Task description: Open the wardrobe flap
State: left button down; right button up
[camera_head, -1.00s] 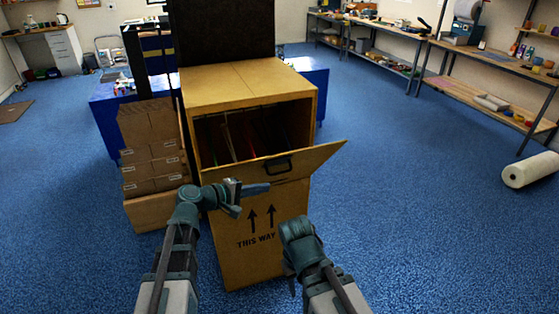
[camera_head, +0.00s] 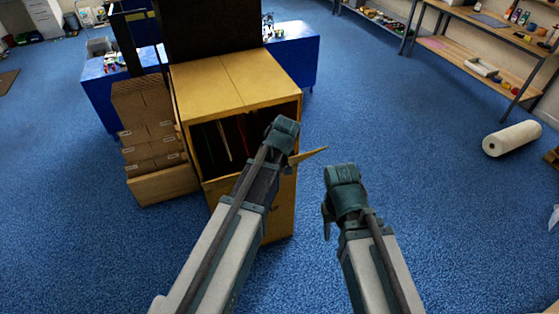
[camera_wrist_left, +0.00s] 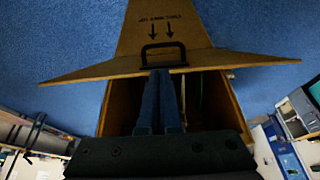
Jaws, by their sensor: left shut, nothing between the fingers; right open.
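The yellow-brown wardrobe carton (camera_head: 235,82) stands upright, its front opening partly uncovered, with dark contents inside. The wardrobe flap (camera_head: 308,155) sticks out from the front; my left arm hides most of it, leaving its right corner visible. In the left wrist view the flap (camera_wrist_left: 100,68) spreads across the opening, with a black handle (camera_wrist_left: 163,52). My left gripper (camera_wrist_left: 161,76) is shut and empty, its fingertips at the handle's edge; I cannot tell whether they touch. My right gripper (camera_head: 328,218) is open, right of the carton and apart from it; its fingers barely show.
Stacked brown cartons (camera_head: 152,135) stand close to the wardrobe carton's left side. A blue table (camera_head: 295,55) is behind it. A white roll (camera_head: 512,138) lies on the floor at right, near shelving (camera_head: 480,65).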

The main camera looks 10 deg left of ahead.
pick_arm(q)
jog(key=b+x, duration=0.9)
jog(key=x, duration=0.1)
jog(key=shift+a, duration=0.1)
jog(key=shift+r, duration=0.1)
dwell(0.4)
